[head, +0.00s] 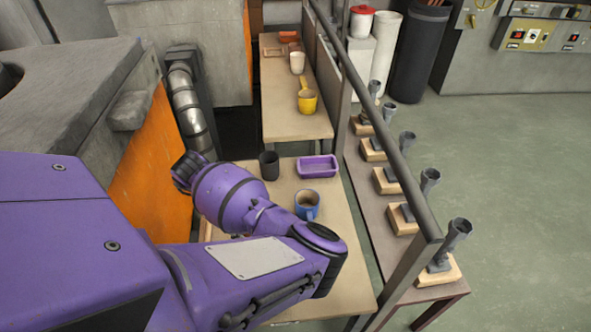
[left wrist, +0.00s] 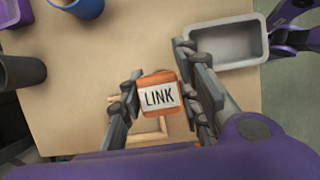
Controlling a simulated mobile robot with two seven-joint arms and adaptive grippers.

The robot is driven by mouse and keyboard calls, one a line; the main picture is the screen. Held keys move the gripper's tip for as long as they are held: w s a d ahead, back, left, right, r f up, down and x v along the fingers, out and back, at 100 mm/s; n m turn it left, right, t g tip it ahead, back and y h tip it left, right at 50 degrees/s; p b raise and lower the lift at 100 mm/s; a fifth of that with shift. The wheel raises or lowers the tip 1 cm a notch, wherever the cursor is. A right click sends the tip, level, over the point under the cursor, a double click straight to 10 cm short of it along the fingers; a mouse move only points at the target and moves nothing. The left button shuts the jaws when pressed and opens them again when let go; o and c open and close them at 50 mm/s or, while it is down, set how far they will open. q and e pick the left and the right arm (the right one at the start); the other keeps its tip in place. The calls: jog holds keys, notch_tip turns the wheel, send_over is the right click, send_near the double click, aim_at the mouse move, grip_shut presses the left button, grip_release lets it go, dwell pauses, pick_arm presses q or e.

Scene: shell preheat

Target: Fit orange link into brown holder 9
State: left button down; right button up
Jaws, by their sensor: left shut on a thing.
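My left gripper (left wrist: 158,82) is shut on the orange link (left wrist: 159,96), a block with a white label reading LINK. The fingers press on its left and right sides. A light brown wooden frame (left wrist: 150,138), which may be the brown holder, lies on the table just below the link in the left wrist view. It is partly hidden by the link and the fingers, and no number is readable on it. I cannot tell the height gap between link and frame. In the head view, my left arm hides the gripper and the link.
A grey tray (left wrist: 226,44) lies right of the gripper. A blue mug (head: 307,205), a dark cup (head: 269,166) and a purple tray (head: 318,167) stand on the near table (head: 345,250). A dark railing (head: 400,145) runs along the table's right side.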

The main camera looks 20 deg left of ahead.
pick_arm(q)
jog(key=w+d+f, duration=0.2)
jog(key=w, duration=0.1)
jog(key=w+d+f+b, duration=0.1)
jog(key=w+d+f, duration=0.1)
jog(key=w+f, duration=0.1)
jog(key=w+d+f, duration=0.2)
jog(key=w+f, duration=0.1)
jog(key=shift+w+d, duration=0.2)
jog(key=shift+d, duration=0.2)
jog(key=shift+w+d+f+b, duration=0.2)
jog(key=shift+w+f+b, duration=0.1)
jog(key=shift+w+f, duration=0.1)
jog(key=shift+w+d+f, duration=0.1)
jog(key=shift+w+f, duration=0.05)
jog(key=shift+f, duration=0.05)
notch_tip(320, 180, down, 4)
jog(key=shift+w+d+r+b, duration=0.1)
jog(key=shift+r+b, duration=0.15)
jog(key=shift+b, duration=0.15)
pick_arm(e)
jog(key=shift+s+d+f, duration=0.2)
jog(key=shift+s+f, duration=0.05)
jog(key=shift+f, duration=0.3)
jog(key=shift+s+d+f, duration=0.15)
jog(key=shift+s+f, duration=0.05)
jog(key=shift+f, duration=0.35)
